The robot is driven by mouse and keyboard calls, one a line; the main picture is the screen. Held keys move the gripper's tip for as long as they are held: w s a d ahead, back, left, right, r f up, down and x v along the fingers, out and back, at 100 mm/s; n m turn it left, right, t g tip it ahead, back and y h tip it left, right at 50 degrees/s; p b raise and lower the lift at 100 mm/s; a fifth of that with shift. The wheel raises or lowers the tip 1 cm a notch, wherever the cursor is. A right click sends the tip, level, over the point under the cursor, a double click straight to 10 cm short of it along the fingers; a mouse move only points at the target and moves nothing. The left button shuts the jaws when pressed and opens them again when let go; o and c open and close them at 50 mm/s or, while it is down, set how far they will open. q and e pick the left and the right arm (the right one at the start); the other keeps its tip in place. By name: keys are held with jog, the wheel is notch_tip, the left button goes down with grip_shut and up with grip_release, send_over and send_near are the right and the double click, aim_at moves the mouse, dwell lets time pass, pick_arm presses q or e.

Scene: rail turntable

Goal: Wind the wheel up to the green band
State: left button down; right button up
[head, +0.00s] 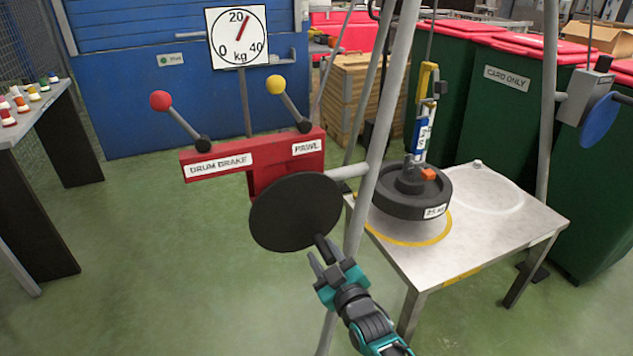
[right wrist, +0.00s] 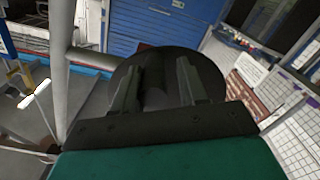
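The black wheel (head: 290,212) stands in front of the red bracket, with a short dark crank handle (head: 322,246) near its lower right rim. My right gripper (head: 325,256) is at this handle. In the right wrist view its two fingers (right wrist: 157,85) stand apart with the dark handle (right wrist: 155,99) between them; I see no clear grip. The round dial (head: 239,37) reads 0, 20, 40 kg, and its red needle points a little right of 20. I cannot make out a green band. A dark 25 kg weight (head: 412,190) hangs or rests at the steel table. My left gripper is not in view.
The red bracket (head: 250,165) carries a red-knobbed drum brake lever (head: 161,101) and a yellow-knobbed pawl lever (head: 276,85). A grey frame leg (head: 378,130) rises beside the wheel. The steel table (head: 490,225) stands right. Green floor (head: 150,260) is clear left.

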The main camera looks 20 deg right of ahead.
jog(key=o, duration=0.4)
jog(key=shift+d+r, duration=0.1)
jog(key=shift+d, duration=0.05)
jog(key=shift+s+r+p, duration=0.2)
jog(key=shift+s+p, duration=0.7)
jog(key=shift+s, duration=0.35)
jog(key=shift+s+f+p, duration=0.1)
jog(key=shift+s+p, duration=1.15)
jog(key=shift+s, duration=1.45)
